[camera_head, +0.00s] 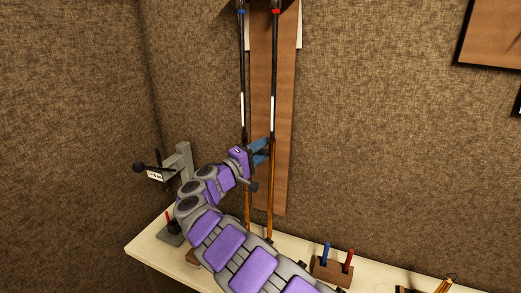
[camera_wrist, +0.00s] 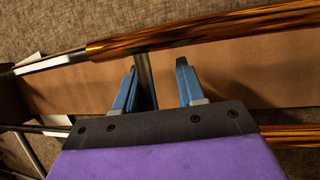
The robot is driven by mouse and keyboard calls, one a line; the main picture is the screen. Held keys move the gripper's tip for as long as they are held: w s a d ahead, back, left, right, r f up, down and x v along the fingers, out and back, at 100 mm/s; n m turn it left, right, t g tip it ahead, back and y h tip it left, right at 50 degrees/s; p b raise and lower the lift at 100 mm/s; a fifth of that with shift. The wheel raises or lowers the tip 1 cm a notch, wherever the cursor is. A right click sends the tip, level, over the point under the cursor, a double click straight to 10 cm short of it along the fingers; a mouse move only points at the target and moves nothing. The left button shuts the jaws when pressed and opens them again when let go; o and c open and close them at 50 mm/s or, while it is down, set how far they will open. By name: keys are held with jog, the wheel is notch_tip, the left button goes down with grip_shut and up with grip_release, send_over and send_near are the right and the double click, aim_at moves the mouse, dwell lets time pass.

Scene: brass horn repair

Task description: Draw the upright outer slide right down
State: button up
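The outer slide (camera_head: 271,195) stands upright as two long brass tubes in front of a brown board. Pale inner tubes (camera_head: 272,115) show above it. In the wrist view, one brass tube (camera_wrist: 230,27) crosses the top and another shows low at the right. A grey cross brace (camera_wrist: 145,78) runs from the upper tube toward my gripper's body. My gripper (camera_head: 265,150) is at the upper part of the slide. Its blue fingers (camera_wrist: 158,68) are apart, one on each side of the brace. The brace lies close to the left finger, with a clear gap to the right one.
The brown board (camera_head: 288,130) hangs behind the tubes. A cream bench (camera_head: 146,248) runs below. On it are a grey stand (camera_head: 185,160) at left and a wooden block (camera_head: 328,272) with blue and red tools at right. Open space surrounds the upper tubes.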

jog(key=shift+s+r, duration=0.1)
jog(key=shift+r, duration=0.05)
jog(key=p+v, duration=0.1)
jog(key=v, duration=1.6)
jog(key=shift+a+f, duration=0.2)
